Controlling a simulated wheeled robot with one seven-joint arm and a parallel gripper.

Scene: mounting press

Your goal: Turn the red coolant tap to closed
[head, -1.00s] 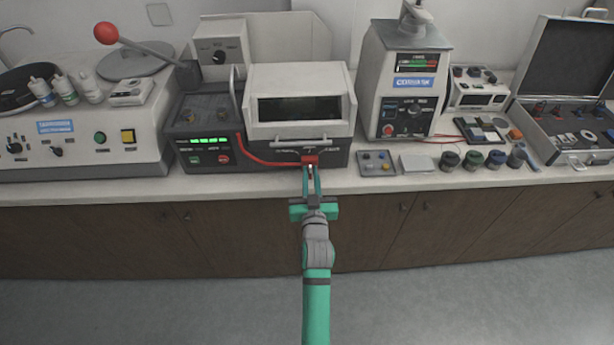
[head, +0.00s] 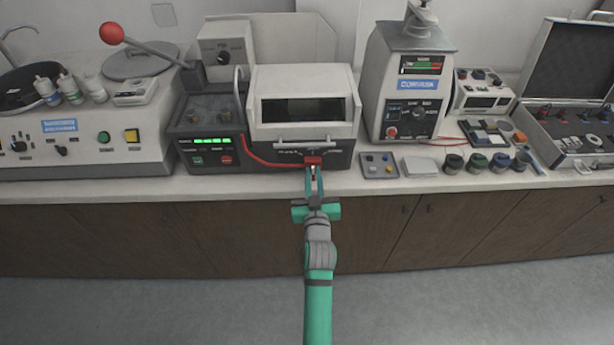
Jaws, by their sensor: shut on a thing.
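The red coolant tap (head: 313,160) is on the lower front of the mounting press (head: 190,160), under the hood's handle. A red hose (head: 262,159) runs to it from the left. My gripper (head: 313,174) reaches up to the tap from the front and is shut on it. The fingertips partly cover the tap's lower part. The tap's red bar looks roughly level, but it is small and I cannot read its exact turn angle.
The white hood (head: 300,85) with its bar handle (head: 303,144) is just above the tap. A small tray (head: 379,166) and a white pad (head: 420,167) lie to the right on the counter. The floor in front of the wooden cabinets (head: 130,235) is clear.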

